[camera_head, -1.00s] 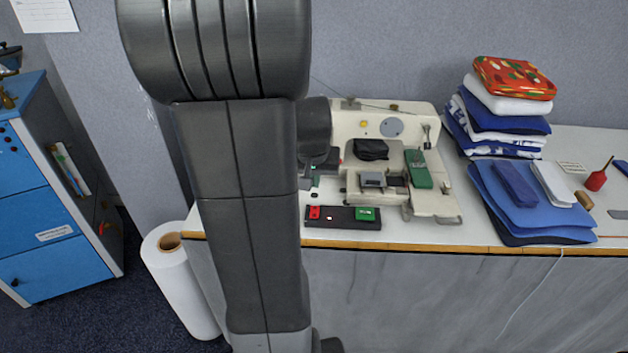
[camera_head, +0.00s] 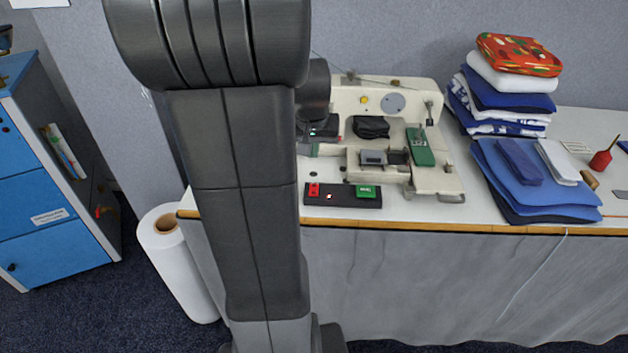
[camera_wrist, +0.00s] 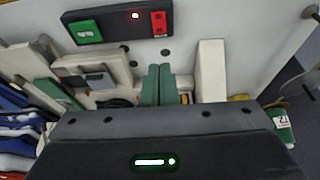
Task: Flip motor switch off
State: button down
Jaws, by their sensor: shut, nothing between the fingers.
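The motor switch is a flat black box (camera_head: 371,202) at the front edge of the table, before the sewing machine (camera_head: 425,180). It has a red button (camera_head: 314,190) at its left end, a green button (camera_head: 366,191) at its right end and a small lit red lamp (camera_head: 329,196) between them. In the wrist view the box (camera_wrist: 112,25) appears at the top, red button (camera_wrist: 159,22) on the right. My gripper (camera_wrist: 159,68) is shut, its two green fingers side by side and empty, apart from the box. In the head view my arm hides most of it.
The machine bed stands close behind the switch box. Folded blue and white cloths (camera_head: 530,190) are stacked to the right. A white roll (camera_head: 178,265) leans at the table's left end, beside a blue cabinet (camera_head: 50,215).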

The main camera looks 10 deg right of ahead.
send_near(314, 191)
jog(key=w+f, duration=0.1)
jog(key=f, duration=0.1)
jog(key=w+d+f, duration=0.1)
jog(key=w+f, duration=0.1)
jog(key=shift+w+f, duration=0.25)
jog(key=shift+f, duration=0.1)
jog(key=shift+w+f, duration=0.1)
jog(key=shift+f, duration=0.6)
jog(key=shift+w+f+b, duration=0.1)
jog(key=shift+f+b, duration=0.1)
jog(key=shift+b, duration=0.2)
jog(key=shift+s+f, duration=0.1)
jog(key=shift+s, duration=0.1)
jog(key=shift+s+a, duration=0.2)
jog(key=shift+s, duration=0.5)
